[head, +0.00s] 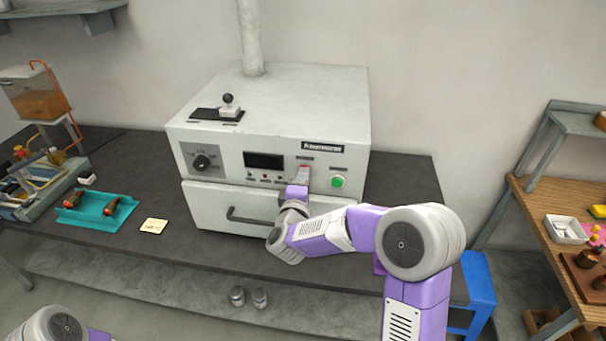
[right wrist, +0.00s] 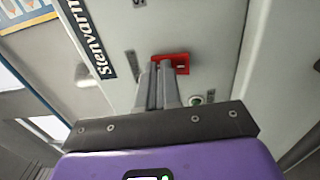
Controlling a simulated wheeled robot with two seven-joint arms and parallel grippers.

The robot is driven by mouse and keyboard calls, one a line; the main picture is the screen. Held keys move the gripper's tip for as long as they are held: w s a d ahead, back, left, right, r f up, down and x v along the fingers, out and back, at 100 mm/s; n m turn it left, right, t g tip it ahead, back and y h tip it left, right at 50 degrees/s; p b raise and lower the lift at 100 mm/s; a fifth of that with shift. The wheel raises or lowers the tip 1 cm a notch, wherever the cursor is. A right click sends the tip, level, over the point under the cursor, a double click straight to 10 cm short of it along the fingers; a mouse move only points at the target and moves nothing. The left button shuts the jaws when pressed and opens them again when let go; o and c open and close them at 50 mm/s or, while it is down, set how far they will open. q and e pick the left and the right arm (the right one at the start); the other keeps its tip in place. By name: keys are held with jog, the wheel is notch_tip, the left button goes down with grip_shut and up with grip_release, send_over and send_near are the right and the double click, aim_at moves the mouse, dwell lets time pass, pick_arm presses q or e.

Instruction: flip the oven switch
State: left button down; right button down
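The oven (head: 300,95) is a pale grey box on the dark bench, with a control panel above a drawer-like door. The red oven switch (head: 304,170) is on the right half of the panel, left of a green button (head: 337,182). My right gripper (head: 299,187) is in front of the panel just below the switch. In the right wrist view its two fingers (right wrist: 160,75) are together with no clear gap, their tips at the red switch (right wrist: 180,60), partly covering it. I cannot tell if they touch it. My left gripper is out of view.
A black dial (head: 202,162) and a dark display (head: 263,160) are on the panel's left. A door handle (head: 248,217) juts out below. A teal tray (head: 92,209) with tools and a paper note (head: 153,226) lie on the bench left of the oven.

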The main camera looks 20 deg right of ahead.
pick_arm(q)
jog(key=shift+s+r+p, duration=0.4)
jog(key=shift+p, duration=0.15)
pick_arm(e)
jog(key=r+v, duration=0.2)
jog(key=v, duration=1.1)
jog(key=shift+s+a, duration=0.3)
jog(key=shift+s, duration=0.05)
jog(key=a+f+m+g+y, duration=0.1)
jog(key=f+m+g+y, duration=0.15)
jog(key=f, duration=0.65)
jog(key=a+f+m+g+y+b, duration=0.15)
jog(key=f+y, duration=0.25)
jog(key=f, duration=0.5)
jog(key=a+f+m+g+y+p, duration=0.1)
jog(key=a+f+m+y, duration=0.15)
jog(key=f, duration=0.65)
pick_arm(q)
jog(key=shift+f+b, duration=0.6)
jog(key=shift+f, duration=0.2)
pick_arm(e)
jog(key=s+a+f+m+g+y, duration=0.2)
jog(key=s+f+m+g, duration=0.6)
jog(key=s+f, duration=0.8)
jog(key=s+g+y, duration=0.2)
jog(key=s, duration=0.2)
jog(key=shift+a+f+y, duration=0.25)
jog(key=shift+f+y, duration=0.05)
jog(key=shift+f, duration=0.1)
jog(key=shift+s, duration=0.1)
